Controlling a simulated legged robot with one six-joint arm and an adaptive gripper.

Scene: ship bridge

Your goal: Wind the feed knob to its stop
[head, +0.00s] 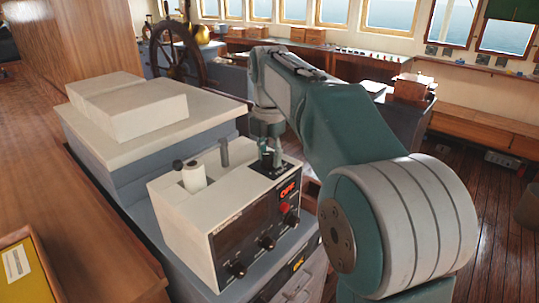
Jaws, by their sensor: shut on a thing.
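A cream and black instrument box (190,215) stands on a grey cabinet at the picture's centre. My arm reaches over it from the right, and my gripper (270,160) points straight down at a dark panel (287,168) on the box's top right corner. The gripper is shut on a small part there, which appears to be the feed knob. The fingers hide most of this part, so its shape and turn angle cannot be read. Black knobs (267,243), a red button (284,208) and a lit red display (288,190) are on the box's front.
A white cylinder (194,177) with a black-tipped post beside it and a grey post (224,152) rise from the box top, left of my gripper. Pale blocks (130,105) lie on the counter behind. A ship's wheel (173,55) and consoles stand farther back. Wooden floor is open at right.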

